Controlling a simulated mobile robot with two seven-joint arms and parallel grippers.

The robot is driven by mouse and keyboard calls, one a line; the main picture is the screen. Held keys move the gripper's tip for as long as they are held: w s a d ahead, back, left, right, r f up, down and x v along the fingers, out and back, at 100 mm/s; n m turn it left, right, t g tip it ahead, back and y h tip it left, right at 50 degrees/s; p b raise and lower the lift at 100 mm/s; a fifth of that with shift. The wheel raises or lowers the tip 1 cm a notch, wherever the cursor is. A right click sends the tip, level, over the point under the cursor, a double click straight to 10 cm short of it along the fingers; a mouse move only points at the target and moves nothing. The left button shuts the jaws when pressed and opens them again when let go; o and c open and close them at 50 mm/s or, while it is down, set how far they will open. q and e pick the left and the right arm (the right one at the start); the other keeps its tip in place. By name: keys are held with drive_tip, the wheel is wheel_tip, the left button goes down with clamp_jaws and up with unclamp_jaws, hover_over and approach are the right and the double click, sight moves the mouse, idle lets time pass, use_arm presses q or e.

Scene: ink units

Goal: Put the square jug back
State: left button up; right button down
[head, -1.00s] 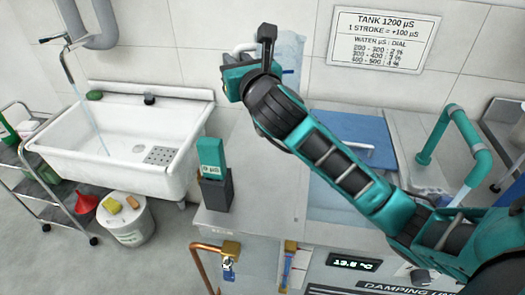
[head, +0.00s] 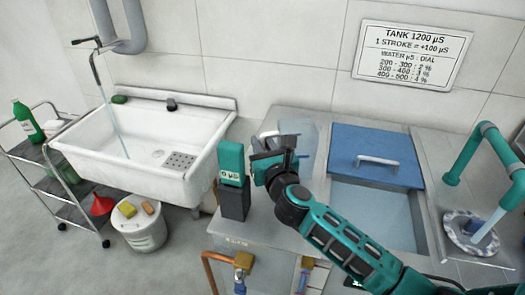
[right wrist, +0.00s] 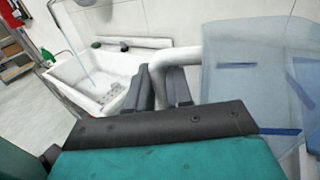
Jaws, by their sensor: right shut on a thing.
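The square jug (head: 306,138) is a clear, bluish vessel with a pale handle (head: 268,134). It is upright at the back left of the steel counter, by the wall; I cannot tell whether its base touches the counter. My right gripper (head: 264,152) is at its left side, partly in front of it. In the right wrist view the jug (right wrist: 255,75) fills the right side, and the dark fingers (right wrist: 160,88) are shut on its pale handle (right wrist: 178,58). The jug's lower part is hidden. My left gripper is not in view.
A teal meter in a dark holder (head: 233,180) stands close left of my gripper. A tank with a blue lid (head: 350,150) is to the right, then a teal pipe (head: 480,150) running water. A white sink (head: 150,145) is at the left.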

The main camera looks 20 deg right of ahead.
drive_tip(key=shift+f, duration=0.2)
drive_tip(key=shift+f, duration=0.15)
drive_tip(key=c, duration=1)
unclamp_jaws()
drive_tip(key=shift+r, duration=0.2)
drive_tip(key=s, duration=1.2)
drive_tip(key=shift+a, duration=0.35)
drive_tip(key=shift+s, duration=0.1)
